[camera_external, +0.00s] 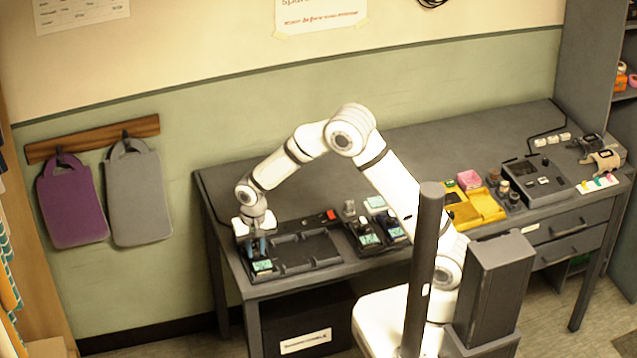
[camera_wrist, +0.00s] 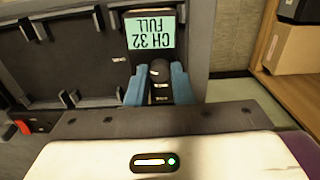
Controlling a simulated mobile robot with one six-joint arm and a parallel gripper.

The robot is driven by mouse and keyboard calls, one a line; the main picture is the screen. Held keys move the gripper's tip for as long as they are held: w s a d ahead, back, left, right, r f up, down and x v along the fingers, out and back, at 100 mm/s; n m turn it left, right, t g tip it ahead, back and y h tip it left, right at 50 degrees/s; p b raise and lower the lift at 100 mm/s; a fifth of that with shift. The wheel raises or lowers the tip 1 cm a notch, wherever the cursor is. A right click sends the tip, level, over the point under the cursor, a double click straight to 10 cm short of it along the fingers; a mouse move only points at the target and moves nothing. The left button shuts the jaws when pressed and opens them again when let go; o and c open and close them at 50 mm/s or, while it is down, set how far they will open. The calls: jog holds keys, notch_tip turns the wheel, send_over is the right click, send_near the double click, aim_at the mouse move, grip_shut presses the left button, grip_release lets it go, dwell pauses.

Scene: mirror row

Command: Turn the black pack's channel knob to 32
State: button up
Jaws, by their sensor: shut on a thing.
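The black pack (camera_external: 263,276) sits in the left end slot of a dark tray (camera_external: 318,265) on the desk. In the wrist view its pale green screen (camera_wrist: 150,31) reads "CH 32" and "FULL", upside down. A dark channel knob (camera_wrist: 179,72) with a light mark stands beside the screen. My gripper (camera_wrist: 160,88) has two blue fingers around a knob on the pack, and it is shut on it. In the external view my gripper (camera_external: 256,246) points down at the pack and hides part of it.
More packs with lit screens (camera_external: 369,239) stand right of the tray. Further right are a yellow tray (camera_external: 487,206) and a dark box (camera_external: 538,180). A red button (camera_external: 331,214) is at the tray's back edge. The desk's back left is clear.

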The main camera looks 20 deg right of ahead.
aim_at(256, 253)
jog(key=shift+f+m+b, duration=0.15)
jog(key=shift+m+b, duration=0.15)
jog(key=shift+b, duration=0.15)
grip_shut()
jog(key=shift+m, duration=0.6)
jog(key=o, duration=0.9)
grip_release()
jog(key=shift+r, duration=0.2)
notch_tip(256, 253, up, 8)
jog(key=shift+f+b, duration=0.15)
jog(key=shift+b, duration=0.45)
